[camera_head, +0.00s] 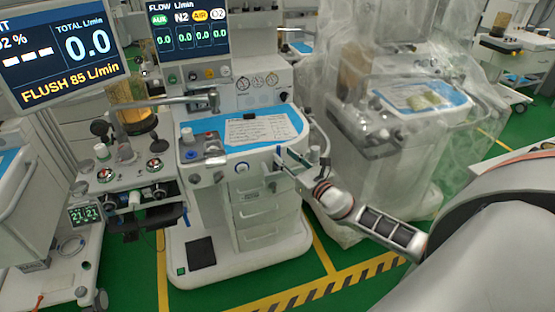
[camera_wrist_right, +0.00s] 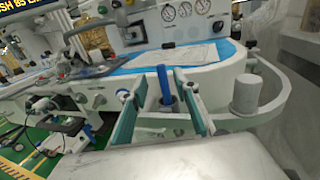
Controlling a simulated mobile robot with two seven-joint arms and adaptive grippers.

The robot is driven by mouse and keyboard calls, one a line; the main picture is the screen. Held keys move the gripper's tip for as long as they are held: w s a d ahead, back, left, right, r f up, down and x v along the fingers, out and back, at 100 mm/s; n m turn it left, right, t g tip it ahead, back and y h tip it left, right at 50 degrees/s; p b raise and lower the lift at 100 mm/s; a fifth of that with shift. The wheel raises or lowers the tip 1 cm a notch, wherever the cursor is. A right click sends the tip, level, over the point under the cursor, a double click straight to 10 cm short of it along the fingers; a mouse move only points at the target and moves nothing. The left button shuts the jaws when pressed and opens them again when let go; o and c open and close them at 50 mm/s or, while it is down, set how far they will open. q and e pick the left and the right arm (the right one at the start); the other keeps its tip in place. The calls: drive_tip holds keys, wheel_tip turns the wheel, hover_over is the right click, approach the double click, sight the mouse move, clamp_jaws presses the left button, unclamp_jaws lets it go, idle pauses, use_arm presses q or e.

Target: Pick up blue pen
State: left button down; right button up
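My right gripper (camera_wrist_right: 158,99) is open, with one finger on each side of the pen in this view and gaps on both sides. I cannot tell whether the pen is fully between the fingertips in depth. In the head view my right gripper (camera_head: 285,162) reaches the front right edge of the middle cart, and the pen is small and hard to make out there. My left gripper is in neither view.
A printed sheet (camera_head: 262,129) lies on the middle cart's worktop (camera_head: 204,127). A white rail (camera_wrist_right: 275,110) and post (camera_wrist_right: 246,93) stand right of my right gripper. A plastic-covered cart (camera_head: 395,120) is to the right. Drawers (camera_head: 262,215) are below.

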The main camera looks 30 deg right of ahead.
sight(280, 151)
drive_tip(key=w, duration=0.5)
drive_tip(key=shift+d+f, duration=0.1)
clamp_jaws()
